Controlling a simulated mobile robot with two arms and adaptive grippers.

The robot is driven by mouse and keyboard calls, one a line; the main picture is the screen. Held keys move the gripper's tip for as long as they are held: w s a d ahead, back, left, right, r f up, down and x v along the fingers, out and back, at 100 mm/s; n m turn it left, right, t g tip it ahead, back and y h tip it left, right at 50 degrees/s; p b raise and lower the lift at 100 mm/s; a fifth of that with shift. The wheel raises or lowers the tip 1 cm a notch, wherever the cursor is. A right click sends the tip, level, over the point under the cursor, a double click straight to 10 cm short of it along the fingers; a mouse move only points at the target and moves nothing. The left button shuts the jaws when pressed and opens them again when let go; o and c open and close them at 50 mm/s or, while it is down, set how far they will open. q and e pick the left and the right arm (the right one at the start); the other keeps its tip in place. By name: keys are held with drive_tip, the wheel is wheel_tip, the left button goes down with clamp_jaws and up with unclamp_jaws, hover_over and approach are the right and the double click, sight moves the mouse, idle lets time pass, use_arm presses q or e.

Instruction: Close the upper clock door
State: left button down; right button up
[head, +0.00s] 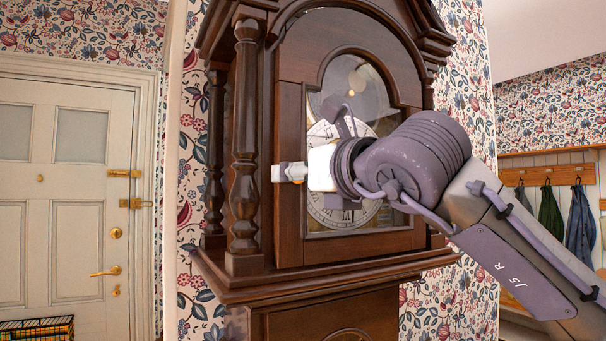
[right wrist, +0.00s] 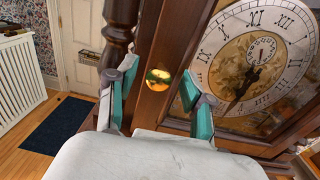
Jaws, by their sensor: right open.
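The upper clock door (head: 291,220) is a dark wood frame with an arched glass pane over the clock face. In the head view it looks flush or nearly flush with the clock case; I cannot tell if a thin gap remains. My right gripper (head: 283,172) is at the door's left stile. In the right wrist view my right gripper (right wrist: 159,78) is open, its teal-padded fingers on either side of a round brass knob (right wrist: 158,80), with space between. My left gripper is not in view.
A turned wooden column (head: 245,140) stands just left of the door. The clock's ledge (head: 290,283) juts out below. A white door (head: 65,190) is at the far left, and coats (head: 580,225) hang at the right. A dark mat (right wrist: 57,135) lies on the floor.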

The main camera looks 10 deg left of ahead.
drive_tip(key=v, duration=1.2)
drive_tip(key=shift+a, duration=0.1)
